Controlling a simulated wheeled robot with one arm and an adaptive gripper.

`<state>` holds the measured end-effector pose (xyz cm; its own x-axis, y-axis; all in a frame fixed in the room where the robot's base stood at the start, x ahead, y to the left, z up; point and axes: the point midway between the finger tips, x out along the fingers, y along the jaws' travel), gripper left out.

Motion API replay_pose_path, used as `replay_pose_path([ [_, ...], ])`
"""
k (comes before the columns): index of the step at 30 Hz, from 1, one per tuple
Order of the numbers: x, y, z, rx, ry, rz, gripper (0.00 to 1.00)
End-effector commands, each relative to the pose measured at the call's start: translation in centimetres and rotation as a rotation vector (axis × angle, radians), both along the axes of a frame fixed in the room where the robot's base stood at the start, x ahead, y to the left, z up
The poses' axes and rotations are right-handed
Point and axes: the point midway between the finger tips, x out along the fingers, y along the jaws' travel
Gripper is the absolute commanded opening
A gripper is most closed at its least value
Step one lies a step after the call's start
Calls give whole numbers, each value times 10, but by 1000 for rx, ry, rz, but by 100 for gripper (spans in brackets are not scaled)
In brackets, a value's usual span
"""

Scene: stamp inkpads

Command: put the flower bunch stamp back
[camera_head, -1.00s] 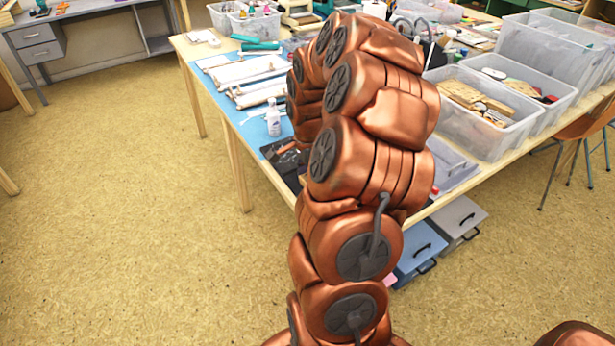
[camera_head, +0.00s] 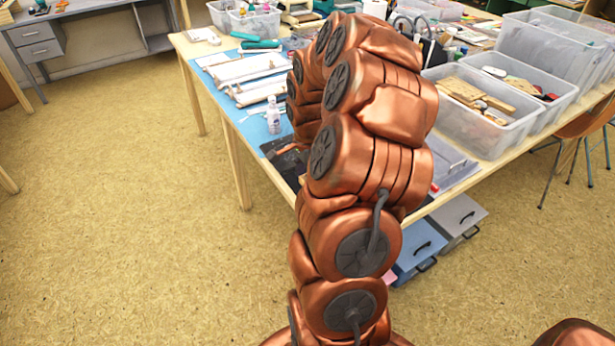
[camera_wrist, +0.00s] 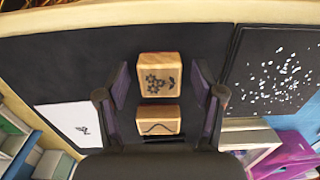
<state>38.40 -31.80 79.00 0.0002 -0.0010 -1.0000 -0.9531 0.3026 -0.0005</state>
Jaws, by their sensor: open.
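The flower bunch stamp (camera_wrist: 158,68), a light wooden block with a dark flower print on its face, shows in the wrist view between my gripper's fingers. My gripper (camera_wrist: 160,84) is open, with one dark finger on each side of the block and visible gaps to both. A second wooden block (camera_wrist: 158,121) with a dark curved line sits just below it in the picture, nearer my palm. Both are over a black surface (camera_wrist: 60,65). In the head view my arm hides the gripper and both blocks.
A white sheet (camera_wrist: 68,119) with a small dark print lies left in the wrist view. A black white-speckled sheet (camera_wrist: 272,72) is at right. In the head view, a small bottle (camera_head: 273,116) stands on the table's blue mat (camera_head: 250,127), and clear bins (camera_head: 483,125) stand at right.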

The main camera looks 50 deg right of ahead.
Motion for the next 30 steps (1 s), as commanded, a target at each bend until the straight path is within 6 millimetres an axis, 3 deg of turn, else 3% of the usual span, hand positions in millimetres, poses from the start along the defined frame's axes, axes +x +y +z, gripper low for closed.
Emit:
replay_pose_path([
  [7, 2, -1, 16, -5, -6, -1, 68],
  [21, 1, -1, 102, -4, -5, 0, 68],
  [30, 0, 0, 122, -1, -2, 0, 68],
])
